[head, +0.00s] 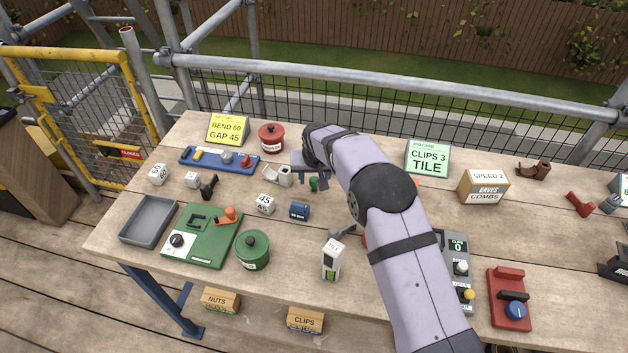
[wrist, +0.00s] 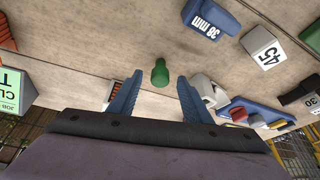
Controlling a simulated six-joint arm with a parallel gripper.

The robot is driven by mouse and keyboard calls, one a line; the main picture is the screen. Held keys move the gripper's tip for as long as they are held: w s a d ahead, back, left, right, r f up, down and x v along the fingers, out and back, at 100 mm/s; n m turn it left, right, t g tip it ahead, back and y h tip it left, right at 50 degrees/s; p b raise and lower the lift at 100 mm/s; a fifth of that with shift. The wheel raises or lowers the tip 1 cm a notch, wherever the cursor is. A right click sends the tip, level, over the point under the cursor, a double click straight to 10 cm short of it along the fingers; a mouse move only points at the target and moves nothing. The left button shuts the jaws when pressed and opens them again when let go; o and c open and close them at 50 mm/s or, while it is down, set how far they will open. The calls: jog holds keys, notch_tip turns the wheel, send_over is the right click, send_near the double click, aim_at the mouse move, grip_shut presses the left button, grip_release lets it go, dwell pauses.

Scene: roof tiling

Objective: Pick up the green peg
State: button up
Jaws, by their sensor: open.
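The green peg (wrist: 160,72) stands on the wooden table in the wrist view, seen mostly from above. It also shows in the head view (head: 313,184), small and partly hidden by my gripper. My gripper (wrist: 159,84) is open, with its two blue fingers spread to either side of the peg's line in the wrist view. Nothing is between the fingertips; the peg lies just beyond them. In the head view my gripper (head: 311,172) is low over the table, close to the peg. The exact height gap cannot be told.
A white-grey part (head: 284,176) lies close to the left of the peg. Bare table lies right behind the peg.

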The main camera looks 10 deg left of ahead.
aim_at(314, 178)
jog(key=shift+x, duration=1.1)
jog(key=c, duration=1.1)
jog(key=shift+c, duration=0.2)
jog(key=shift+r, duration=0.15)
notch_tip(314, 178, up, 10)
jog(key=b, duration=0.2)
jog(key=shift+b, duration=0.3)
